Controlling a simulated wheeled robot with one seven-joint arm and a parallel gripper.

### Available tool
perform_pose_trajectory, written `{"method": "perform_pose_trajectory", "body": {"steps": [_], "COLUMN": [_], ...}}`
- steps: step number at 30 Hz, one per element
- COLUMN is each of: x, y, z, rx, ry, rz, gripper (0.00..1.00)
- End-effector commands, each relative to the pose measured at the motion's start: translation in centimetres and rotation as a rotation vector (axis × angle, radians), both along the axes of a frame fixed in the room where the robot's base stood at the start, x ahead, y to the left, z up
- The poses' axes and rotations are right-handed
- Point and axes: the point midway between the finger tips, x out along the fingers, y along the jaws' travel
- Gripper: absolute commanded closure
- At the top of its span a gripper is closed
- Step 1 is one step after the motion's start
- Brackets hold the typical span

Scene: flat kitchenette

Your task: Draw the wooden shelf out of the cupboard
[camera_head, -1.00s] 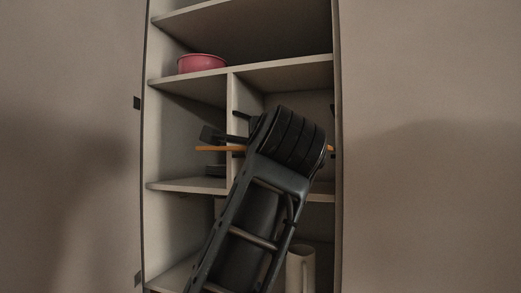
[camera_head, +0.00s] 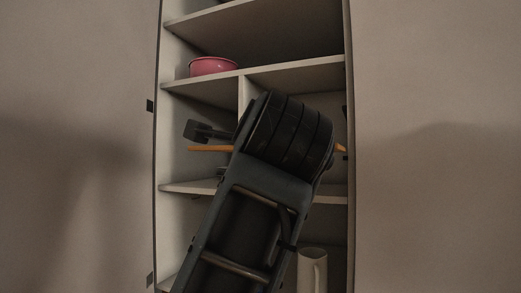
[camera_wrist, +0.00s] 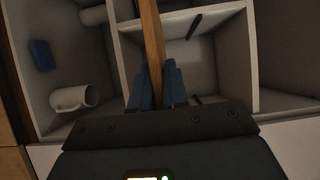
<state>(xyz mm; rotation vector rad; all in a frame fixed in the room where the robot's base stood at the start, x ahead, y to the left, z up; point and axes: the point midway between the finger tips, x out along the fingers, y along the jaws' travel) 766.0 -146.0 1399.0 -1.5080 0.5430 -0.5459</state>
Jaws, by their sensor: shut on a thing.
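The wooden shelf (camera_head: 208,149) is an orange-brown board that shows edge-on in the head view. It crosses in front of the upright divider at mid-height of the cupboard (camera_head: 205,188), and my arm hides its middle. In the wrist view the shelf (camera_wrist: 151,35) runs from the top edge down between the two blue fingers. My gripper (camera_wrist: 155,82) is shut on the shelf's front part. How much of the shelf is still inside the cupboard is hidden.
A pink bowl (camera_head: 212,66) stands on a higher fixed shelf. A pale mug (camera_head: 312,270) stands low at the right; a mug (camera_wrist: 72,98) and a blue box (camera_wrist: 42,55) show in the wrist view. Cupboard side walls flank the arm.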

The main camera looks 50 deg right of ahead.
Motion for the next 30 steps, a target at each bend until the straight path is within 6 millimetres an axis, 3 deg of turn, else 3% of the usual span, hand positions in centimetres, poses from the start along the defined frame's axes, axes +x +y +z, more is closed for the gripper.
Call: {"method": "perform_pose_trajectory", "body": {"steps": [30], "x": [-2.2], "y": [6.0], "z": [0.2], "rx": [-0.001], "ry": [-0.002], "rz": [0.000], "gripper": [1.00]}}
